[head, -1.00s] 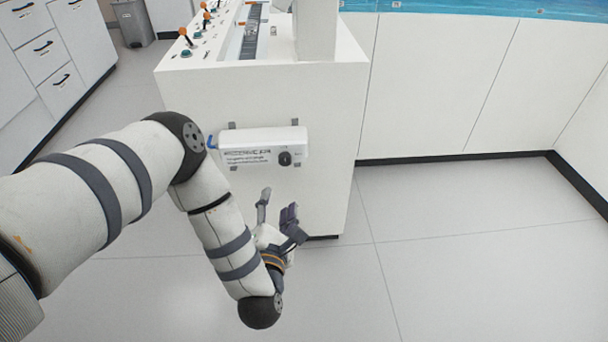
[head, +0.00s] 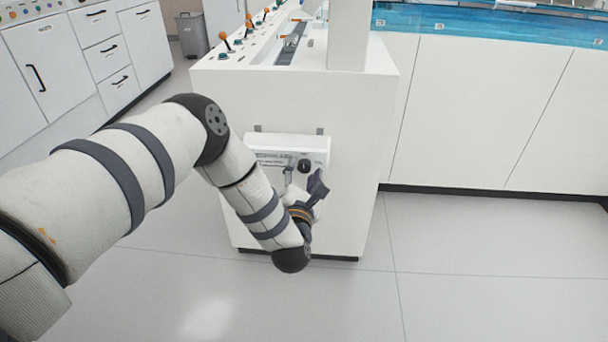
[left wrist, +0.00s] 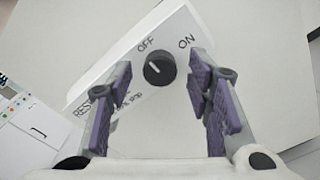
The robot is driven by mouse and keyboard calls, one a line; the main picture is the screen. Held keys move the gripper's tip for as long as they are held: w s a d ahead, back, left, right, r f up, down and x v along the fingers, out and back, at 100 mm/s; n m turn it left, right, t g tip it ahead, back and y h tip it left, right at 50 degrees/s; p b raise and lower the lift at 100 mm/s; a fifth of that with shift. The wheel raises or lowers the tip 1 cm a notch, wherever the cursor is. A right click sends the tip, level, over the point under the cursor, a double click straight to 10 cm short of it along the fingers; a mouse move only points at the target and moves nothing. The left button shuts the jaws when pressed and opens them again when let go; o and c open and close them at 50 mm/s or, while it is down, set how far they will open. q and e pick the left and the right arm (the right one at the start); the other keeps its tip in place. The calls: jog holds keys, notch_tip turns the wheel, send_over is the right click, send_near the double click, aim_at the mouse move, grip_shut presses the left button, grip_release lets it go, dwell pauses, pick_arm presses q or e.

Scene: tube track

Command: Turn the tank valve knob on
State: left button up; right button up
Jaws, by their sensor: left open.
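The black round valve knob (head: 305,165) is on the front of a white box (head: 262,143) fixed to the side of the white cabinet. In the left wrist view the knob (left wrist: 160,68) lies just ahead of my fingers, and its white pointer line tilts up-left toward OFF. ON is printed to its upper right. My left gripper (head: 303,186) is open, just below the knob in the head view. In the left wrist view its purple-padded fingers (left wrist: 160,100) stand on either side below the knob, apart from it. My right gripper is not in view.
The white cabinet (head: 350,200) has orange-tipped levers (head: 226,40) on its top. A blue-topped tank (head: 480,22) over white panels stands at the right. White drawers (head: 108,52) and a grey bin (head: 190,33) are at the left. The floor at the right is clear.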

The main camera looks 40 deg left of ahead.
pick_arm(q)
jog(key=shift+w+a, duration=0.1)
jog(key=shift+w, duration=0.1)
grip_shut()
jog(key=shift+m, duration=0.4)
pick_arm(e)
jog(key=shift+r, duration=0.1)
pick_arm(q)
jog(key=m+p, duration=0.1)
jog(key=m, duration=0.2)
jog(key=shift+r+m+p, duration=0.1)
jog(key=shift+m+p, duration=0.25)
jog(key=shift+m, duration=0.05)
jog(key=m+p, duration=0.1)
jog(key=m, duration=0.3)
jog(key=shift+m, duration=0.3)
jog(key=m+p, duration=0.1)
jog(key=m, duration=0.3)
jog(key=shift+m, duration=0.3)
jog(key=shift+m+p, duration=0.6)
jog(key=shift+m, duration=1.4)
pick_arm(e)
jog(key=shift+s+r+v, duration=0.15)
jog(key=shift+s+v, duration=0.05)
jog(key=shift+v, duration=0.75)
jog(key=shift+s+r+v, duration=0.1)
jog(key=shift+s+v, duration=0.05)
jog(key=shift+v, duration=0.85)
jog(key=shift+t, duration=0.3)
